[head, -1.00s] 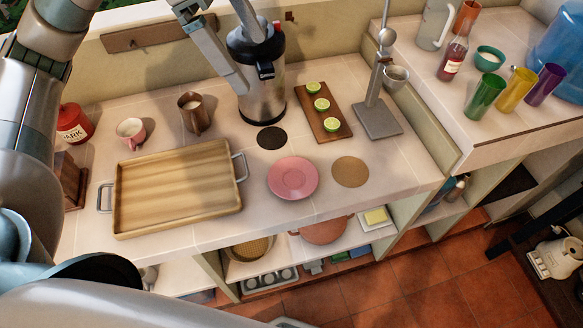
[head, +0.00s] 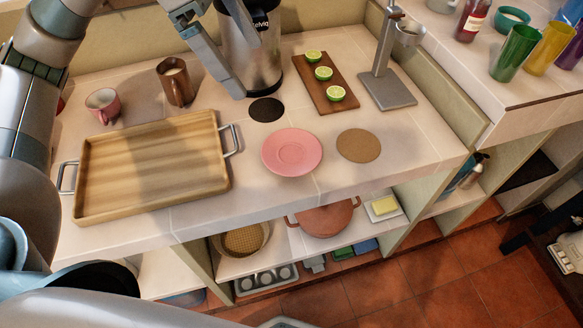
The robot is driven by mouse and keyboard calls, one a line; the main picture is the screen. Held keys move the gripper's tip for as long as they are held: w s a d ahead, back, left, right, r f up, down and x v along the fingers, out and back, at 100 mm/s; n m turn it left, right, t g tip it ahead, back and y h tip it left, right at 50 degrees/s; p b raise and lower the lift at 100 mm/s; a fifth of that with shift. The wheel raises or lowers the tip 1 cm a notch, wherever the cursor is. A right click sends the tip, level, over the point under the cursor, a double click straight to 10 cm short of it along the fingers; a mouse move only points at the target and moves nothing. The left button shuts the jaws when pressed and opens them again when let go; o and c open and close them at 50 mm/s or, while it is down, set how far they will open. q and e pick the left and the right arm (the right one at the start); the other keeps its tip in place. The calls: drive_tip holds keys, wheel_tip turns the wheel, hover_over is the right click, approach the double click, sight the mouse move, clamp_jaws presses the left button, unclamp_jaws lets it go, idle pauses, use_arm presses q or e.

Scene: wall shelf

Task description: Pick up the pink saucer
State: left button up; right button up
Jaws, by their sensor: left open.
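The pink saucer (head: 291,152) lies flat on the tiled counter, right of the wooden tray, with nothing on it. My left gripper (head: 249,68) comes in from the top edge of the head view with its jaws apart and empty. Its fingers show in front of the metal dispenser, up and left of the saucer in the picture, and do not touch the saucer. My right gripper is not in view.
The wooden tray (head: 150,165) with metal handles is left of the saucer. A cork coaster (head: 359,145) and black coaster (head: 266,110) lie close by. The metal dispenser (head: 262,65), lime board (head: 326,84) and grey stand (head: 386,90) are behind. The counter's front edge is near.

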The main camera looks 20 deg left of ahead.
use_arm(q)
wheel_tip(320, 180, down, 6)
drive_tip(key=b, duration=0.4)
drive_tip(key=shift+r, duration=0.1)
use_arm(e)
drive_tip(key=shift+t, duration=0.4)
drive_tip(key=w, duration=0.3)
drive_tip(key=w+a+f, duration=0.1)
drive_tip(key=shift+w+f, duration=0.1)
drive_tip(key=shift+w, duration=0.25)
use_arm(q)
drive_tip(key=p, duration=0.2)
hover_over(278, 152)
wheel_tip(278, 152, down, 11)
drive_tip(key=shift+a+f, duration=0.1)
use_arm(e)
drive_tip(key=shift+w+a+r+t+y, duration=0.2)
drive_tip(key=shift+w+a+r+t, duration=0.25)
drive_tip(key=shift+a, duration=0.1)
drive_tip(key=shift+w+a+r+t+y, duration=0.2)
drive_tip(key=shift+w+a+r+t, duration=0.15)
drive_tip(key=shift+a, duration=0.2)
